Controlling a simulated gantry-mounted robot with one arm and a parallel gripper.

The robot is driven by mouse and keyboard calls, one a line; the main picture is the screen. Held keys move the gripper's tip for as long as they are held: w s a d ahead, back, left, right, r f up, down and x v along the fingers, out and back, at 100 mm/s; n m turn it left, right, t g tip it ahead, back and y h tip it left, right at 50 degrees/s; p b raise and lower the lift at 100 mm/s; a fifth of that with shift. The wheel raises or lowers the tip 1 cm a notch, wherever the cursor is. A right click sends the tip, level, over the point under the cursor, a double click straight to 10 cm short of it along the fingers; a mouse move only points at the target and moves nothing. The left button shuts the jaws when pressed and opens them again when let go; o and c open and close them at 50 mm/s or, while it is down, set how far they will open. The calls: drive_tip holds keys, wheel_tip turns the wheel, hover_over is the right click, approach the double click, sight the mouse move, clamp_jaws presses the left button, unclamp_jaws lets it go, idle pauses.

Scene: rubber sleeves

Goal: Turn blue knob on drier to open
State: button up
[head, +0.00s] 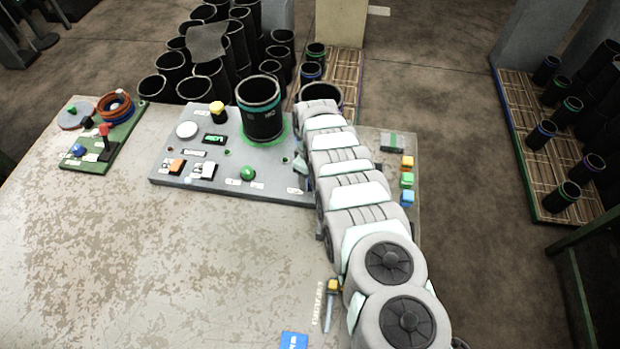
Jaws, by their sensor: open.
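A blue knob (77,150) sits on a small green board (126,140) at the left of the table, beside a red-topped lever (104,130). A blue block-like control (407,198) stands at the right edge, below a green one and a yellow one. I cannot tell which part is the drier. My arm reaches from the bottom right up over the right part of the grey panel (225,178). My gripper (301,163) is mostly hidden beside and beneath the arm, low near the panel, and is open. Nothing shows held in it. It is apart from the blue knob.
A black sleeve with a teal band (260,118) stands upright on the panel. A green knob (247,173), a yellow knob (217,110) and switches are around it. Several black sleeves crowd behind the table. A screwdriver-like tool (330,308) lies in front. The table's left front is clear.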

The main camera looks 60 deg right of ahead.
drive_tip(key=shift+f, duration=0.4)
drive_tip(key=shift+c, duration=0.3)
clamp_jaws()
